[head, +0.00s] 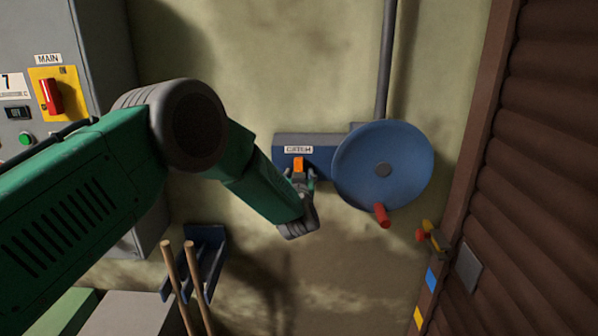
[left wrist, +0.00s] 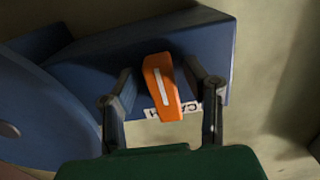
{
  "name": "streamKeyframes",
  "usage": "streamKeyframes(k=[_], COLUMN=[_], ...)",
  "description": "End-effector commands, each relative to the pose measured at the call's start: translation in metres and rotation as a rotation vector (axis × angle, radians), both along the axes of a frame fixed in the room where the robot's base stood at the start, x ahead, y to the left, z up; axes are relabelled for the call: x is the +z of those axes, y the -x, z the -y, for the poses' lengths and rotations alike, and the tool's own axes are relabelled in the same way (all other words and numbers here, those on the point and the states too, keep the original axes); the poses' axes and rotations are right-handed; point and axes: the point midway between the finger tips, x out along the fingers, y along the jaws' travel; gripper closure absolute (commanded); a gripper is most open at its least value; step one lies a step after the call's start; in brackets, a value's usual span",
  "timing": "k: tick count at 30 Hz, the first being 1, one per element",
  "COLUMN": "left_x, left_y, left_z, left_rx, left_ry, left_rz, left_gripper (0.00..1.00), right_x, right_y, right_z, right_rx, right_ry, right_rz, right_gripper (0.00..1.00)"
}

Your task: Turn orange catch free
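The orange catch (head: 298,164) sits on a blue housing (head: 325,143) on the wall, just below the CATCH label (head: 298,149). My left gripper (head: 299,175) is at the catch, its arm coming in from the left. In the left wrist view the orange catch (left wrist: 161,87), with a pale stripe, lies between the two fingers of the left gripper (left wrist: 158,76). The fingers are apart, with visible gaps on both sides of the catch. The catch is slightly tilted in that view. My right gripper is in neither view.
A blue handwheel (head: 382,165) with a red handle (head: 382,215) is right of the catch. A grey cabinet with a red MAIN switch (head: 51,97) is at the left. Wooden handles (head: 175,285) stand lower left. A brown ribbed shutter (head: 540,170) is at the right.

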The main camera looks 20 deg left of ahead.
Motion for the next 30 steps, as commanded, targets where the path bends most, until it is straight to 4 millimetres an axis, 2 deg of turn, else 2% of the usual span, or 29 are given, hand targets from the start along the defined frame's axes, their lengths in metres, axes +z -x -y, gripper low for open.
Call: streamKeyframes(k=[8,13,17,24,30], left_x=[0.008,0.009,0.009,0.007,0.006], left_y=[-0.001,0.009,0.03,0.079,0.105], left_z=[-0.002,0.002,0.008,0.023,0.031], left_rx=[0.004,0.003,0.002,0.002,0.002], left_ry=[0.0,0.001,-0.002,-0.002,-0.001], left_rz=[0.016,0.016,0.015,0.012,0.011], left_gripper=[0.59,0.59,0.59,0.59,0.59], right_x=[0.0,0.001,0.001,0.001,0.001], right_y=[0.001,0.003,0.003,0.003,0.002], right_z=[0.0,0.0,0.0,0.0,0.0], right_rx=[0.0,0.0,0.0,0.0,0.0], right_ry=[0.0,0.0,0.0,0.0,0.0], right_rz=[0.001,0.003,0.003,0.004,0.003], right_gripper=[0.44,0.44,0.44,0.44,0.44])
